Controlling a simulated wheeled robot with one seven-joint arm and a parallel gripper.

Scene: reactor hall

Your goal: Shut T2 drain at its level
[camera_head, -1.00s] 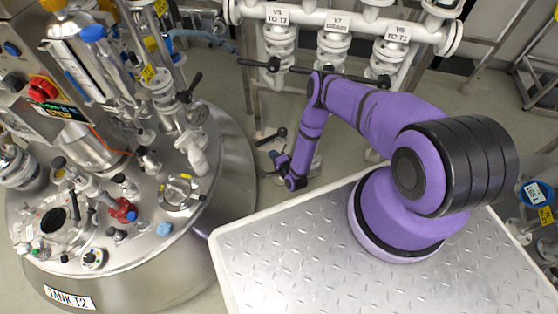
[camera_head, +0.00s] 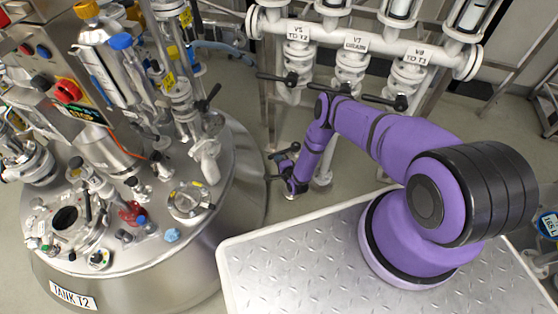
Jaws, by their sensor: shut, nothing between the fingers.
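Tank T2 (camera_head: 150,275) is the big steel vessel at the left, with its name plate (camera_head: 73,296) at the lower front. Low in the gap right of the tank is pipework with a black-handled valve (camera_head: 283,151); I cannot read any label on it, so I cannot tell whether it is the T2 drain. My purple arm reaches down into this gap. My gripper (camera_head: 284,167) is small and dark beside the black handle. It is shut with nothing held. Whether it touches the handle cannot be told.
A white pipe manifold (camera_head: 365,45) with labelled valves V5, V7 and V8 and black handles stands behind my arm. The tank lid (camera_head: 188,200) carries many fittings. My chequered metal deck fills the lower right. Bare floor (camera_head: 240,105) shows between tank and manifold.

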